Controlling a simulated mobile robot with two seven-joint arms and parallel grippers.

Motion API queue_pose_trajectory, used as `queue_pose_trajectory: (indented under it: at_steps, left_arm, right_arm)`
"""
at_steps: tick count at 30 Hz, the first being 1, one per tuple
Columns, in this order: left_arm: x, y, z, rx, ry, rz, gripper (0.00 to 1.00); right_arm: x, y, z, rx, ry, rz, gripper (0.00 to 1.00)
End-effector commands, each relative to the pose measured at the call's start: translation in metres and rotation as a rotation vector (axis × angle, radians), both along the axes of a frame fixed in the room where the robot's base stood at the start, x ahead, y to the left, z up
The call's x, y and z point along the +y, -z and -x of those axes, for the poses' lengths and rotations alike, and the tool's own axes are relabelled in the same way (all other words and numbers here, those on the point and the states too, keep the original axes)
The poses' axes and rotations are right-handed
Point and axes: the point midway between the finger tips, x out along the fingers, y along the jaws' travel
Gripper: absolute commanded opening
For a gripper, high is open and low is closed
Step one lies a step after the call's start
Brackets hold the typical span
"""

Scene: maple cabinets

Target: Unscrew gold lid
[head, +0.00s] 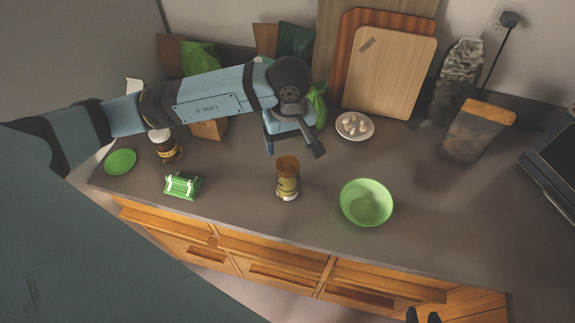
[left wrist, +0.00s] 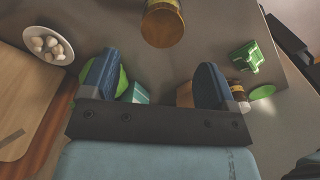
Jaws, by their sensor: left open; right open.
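A jar (head: 288,187) with a brownish-gold lid (head: 287,163) stands upright on the counter, left of the green bowl. The lid sits on the jar. In the left wrist view the lid (left wrist: 162,27) is at the top middle, beyond my fingertips. My left gripper (head: 293,151) is open and empty, pointing down just behind the jar, not visibly touching it. Its two blue fingers are spread wide in the left wrist view (left wrist: 157,72).
A green bowl (head: 366,203) stands right of the jar. A plate of white egg-like items (head: 355,125) is behind it. A green basket-like item (head: 183,186), another jar (head: 164,146) and a green plate (head: 121,161) are left. Cutting boards (head: 392,72) lean behind. Counter beside the jar is clear.

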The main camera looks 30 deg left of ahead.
Motion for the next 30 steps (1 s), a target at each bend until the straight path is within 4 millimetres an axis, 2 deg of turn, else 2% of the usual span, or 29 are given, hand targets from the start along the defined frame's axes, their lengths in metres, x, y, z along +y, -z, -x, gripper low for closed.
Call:
queue_pose_trajectory:
  at_steps: [6, 9, 13, 18, 23, 30]
  left_arm:
    - [0.002, 0.007, 0.001, 0.004, 0.552, -0.003, 0.81]
    - [0.003, 0.008, 0.001, 0.005, 0.770, -0.004, 0.81]
    - [0.003, 0.010, 0.001, 0.006, 0.972, -0.003, 0.81]
    - [0.004, 0.012, 0.001, 0.007, 1.085, -0.003, 0.81]
    - [0.004, 0.018, 0.001, 0.008, 1.094, -0.002, 0.81]
    - [0.004, 0.036, 0.002, 0.009, 1.091, -0.003, 0.81]
  right_arm:
    - [0.001, 0.003, 0.000, -0.001, -0.001, -0.001, 0.43]
    - [0.001, 0.003, 0.000, -0.001, -0.002, -0.001, 0.43]
    - [0.001, 0.004, 0.000, -0.002, -0.004, 0.000, 0.43]
    - [0.001, 0.004, 0.000, -0.002, -0.004, 0.000, 0.43]
    - [0.001, 0.005, 0.000, -0.002, -0.006, 0.001, 0.43]
    - [0.001, 0.009, 0.000, -0.001, -0.006, 0.000, 0.43]
